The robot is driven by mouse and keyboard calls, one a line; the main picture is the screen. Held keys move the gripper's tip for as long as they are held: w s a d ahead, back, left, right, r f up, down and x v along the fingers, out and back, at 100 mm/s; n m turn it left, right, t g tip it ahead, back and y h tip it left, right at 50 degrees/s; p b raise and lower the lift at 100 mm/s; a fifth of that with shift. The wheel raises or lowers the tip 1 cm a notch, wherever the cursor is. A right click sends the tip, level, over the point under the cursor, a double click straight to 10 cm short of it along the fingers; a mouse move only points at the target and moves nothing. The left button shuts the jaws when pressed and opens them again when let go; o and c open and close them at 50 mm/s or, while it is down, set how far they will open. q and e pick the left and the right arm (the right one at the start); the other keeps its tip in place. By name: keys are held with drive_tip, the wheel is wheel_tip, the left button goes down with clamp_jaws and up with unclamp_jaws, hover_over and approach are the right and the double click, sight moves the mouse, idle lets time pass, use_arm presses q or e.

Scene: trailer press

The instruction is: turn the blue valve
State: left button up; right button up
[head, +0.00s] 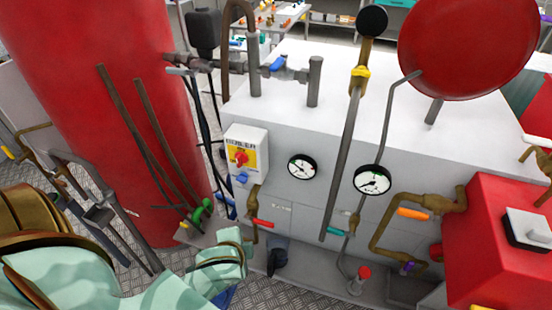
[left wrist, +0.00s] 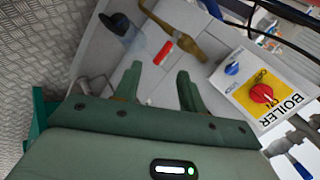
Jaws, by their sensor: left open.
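A blue lever handle (head: 277,63) sits on a grey pipe valve above the back left of the white machine. A blue patch at the lower right edge of the left wrist view (left wrist: 299,167) may be this handle. A small blue knob (head: 242,178) is below the red switch on the boiler box; it also shows in the left wrist view (left wrist: 232,68). My left gripper (head: 230,248) is low in front of the machine, below the box and apart from both blue parts. Its two fingers (left wrist: 158,86) are spread and empty. My right gripper is not in view.
The boiler box (head: 245,142) has a red switch (head: 242,159). A red-handled valve (head: 262,223) is near my left gripper. A large red tank (head: 105,100) stands left. Two gauges (head: 302,167) and several pipes line the machine front. Thin rods lean against the tank.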

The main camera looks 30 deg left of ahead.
use_arm(q)
drive_tip(key=w+a+r+m+t+y+p, duration=0.1)
drive_tip(key=w+r+m, duration=0.1)
drive_tip(key=r, duration=0.5)
drive_tip(key=w+a+r+m+t+p, duration=0.1)
drive_tip(key=w+r+m+t, duration=0.1)
drive_tip(key=r, duration=0.5)
drive_tip(key=m+t, duration=0.7)
drive_tip(key=m, duration=1.3)
approach(272, 68)
drive_tip(key=shift+n, duration=0.3)
drive_tip(key=p+x, duration=0.1)
drive_tip(key=x, duration=1.1)
drive_tip(key=shift+w+p, duration=0.1)
drive_tip(key=shift+p, duration=0.3)
drive_tip(key=shift+w+h, duration=0.3)
drive_tip(key=shift+w, duration=0.2)
clamp_jaws()
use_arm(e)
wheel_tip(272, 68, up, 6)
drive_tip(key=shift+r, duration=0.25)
